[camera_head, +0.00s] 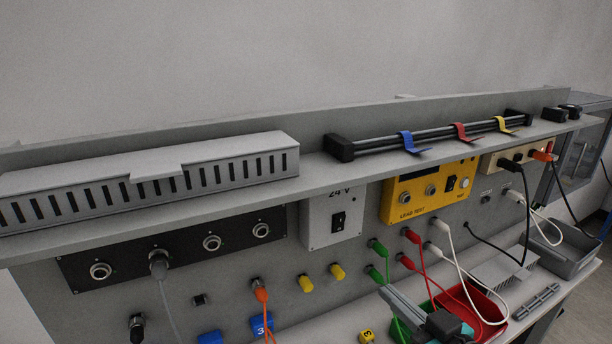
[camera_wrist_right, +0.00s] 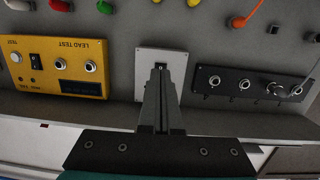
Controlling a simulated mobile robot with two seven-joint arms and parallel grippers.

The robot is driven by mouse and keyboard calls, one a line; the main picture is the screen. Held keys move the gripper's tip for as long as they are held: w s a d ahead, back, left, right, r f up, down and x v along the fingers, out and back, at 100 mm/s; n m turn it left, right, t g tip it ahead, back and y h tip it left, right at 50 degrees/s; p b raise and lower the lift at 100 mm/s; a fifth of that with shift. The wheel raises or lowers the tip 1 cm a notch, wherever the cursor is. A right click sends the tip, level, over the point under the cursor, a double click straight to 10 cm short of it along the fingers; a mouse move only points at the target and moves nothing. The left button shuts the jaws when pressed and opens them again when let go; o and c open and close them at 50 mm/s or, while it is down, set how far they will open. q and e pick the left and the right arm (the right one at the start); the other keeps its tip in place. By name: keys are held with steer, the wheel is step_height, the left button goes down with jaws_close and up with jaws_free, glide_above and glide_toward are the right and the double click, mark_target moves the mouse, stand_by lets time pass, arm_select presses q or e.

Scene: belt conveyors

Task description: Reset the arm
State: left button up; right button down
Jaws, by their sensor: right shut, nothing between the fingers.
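My right gripper (camera_head: 386,293) shows at the bottom of the head view, in front of the panel. Its grey fingers point up and left, with a dark block behind them. In the right wrist view the fingers (camera_wrist_right: 160,70) are together with nothing between them, and their tips overlap the white 24 V switch plate (camera_wrist_right: 148,60). I cannot tell the gap between tips and plate. The 24 V plate (camera_head: 318,222) stands above and left of the gripper in the head view. My left gripper is not in view.
A yellow lead tester (camera_head: 408,203) and a black connector strip (camera_head: 128,262) are on the panel. Red, green and white leads hang near my gripper. A red bin (camera_head: 497,332) and a grey bin (camera_head: 562,262) stand on the bench. A vented grey cover (camera_head: 100,187) sits on the shelf.

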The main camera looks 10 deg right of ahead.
steer(key=s+a+f+m+g+h, duration=0.1)
steer(key=s+f+g+h, duration=0.1)
steer(key=s+f+g, duration=0.55)
steer(key=s+a+f+m+g+h, duration=0.1)
steer(key=s+f+g+h, duration=0.2)
steer(key=s+f+g, duration=0.7)
steer(key=s+f+t+b, duration=0.2)
steer(key=s+f+b, duration=0.15)
steer(key=f, duration=1.15)
steer(key=s+f+t+b, duration=0.2)
steer(key=f+b, duration=0.3)
steer(key=f, duration=1)
arm_select(q)
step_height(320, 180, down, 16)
steer(key=b, duration=0.8)
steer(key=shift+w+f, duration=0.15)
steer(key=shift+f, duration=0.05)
arm_select(e)
steer(key=s+d+f, duration=0.1)
steer(key=s+f, duration=0.6)
steer(key=f, duration=0.3)
steer(key=s+d+f+g, duration=0.1)
steer(key=s+f, duration=0.7)
steer(key=f, duration=0.2)
steer(key=shift+d+f+n, duration=0.2)
steer(key=shift+f+n, duration=0.2)
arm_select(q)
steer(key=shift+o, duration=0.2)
